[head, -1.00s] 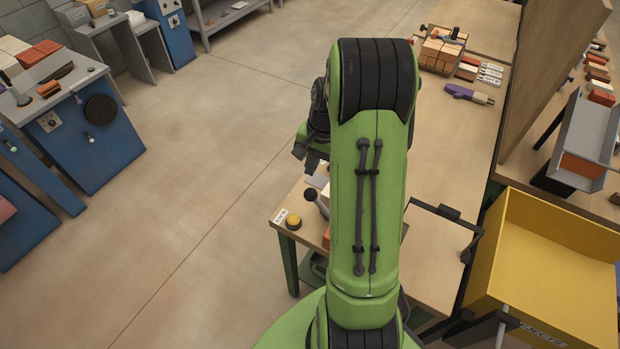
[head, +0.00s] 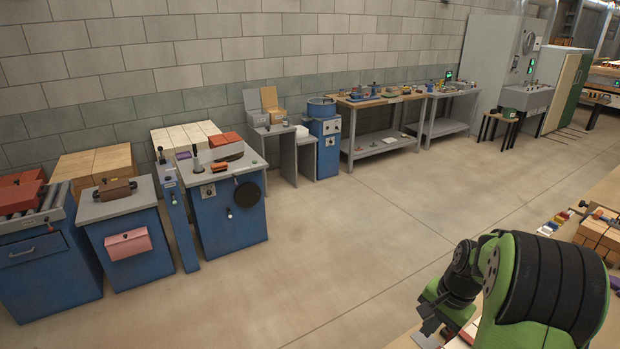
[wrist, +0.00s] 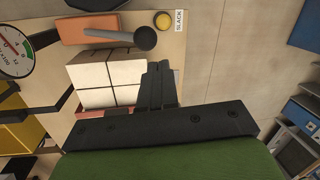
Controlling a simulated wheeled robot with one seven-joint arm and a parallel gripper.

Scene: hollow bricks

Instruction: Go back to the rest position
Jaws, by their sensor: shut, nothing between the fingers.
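My gripper (wrist: 160,84) shows in the wrist view as dark fingers held close together, shut and empty. A stack of cream bricks (wrist: 104,78) lies below and to the left of the fingers. I cannot tell the height between them. In the head view my green arm is folded at the lower right, and the dark gripper end (head: 430,325) is partly cut off near the bench edge.
The wrist view shows an orange brick (wrist: 90,28), a dark-knobbed lever (wrist: 144,38), a yellow button (wrist: 163,20) and a dial gauge (wrist: 14,58). In the head view, blue machines (head: 228,215) and a workbench (head: 375,105) line the wall. The floor (head: 340,240) between is clear.

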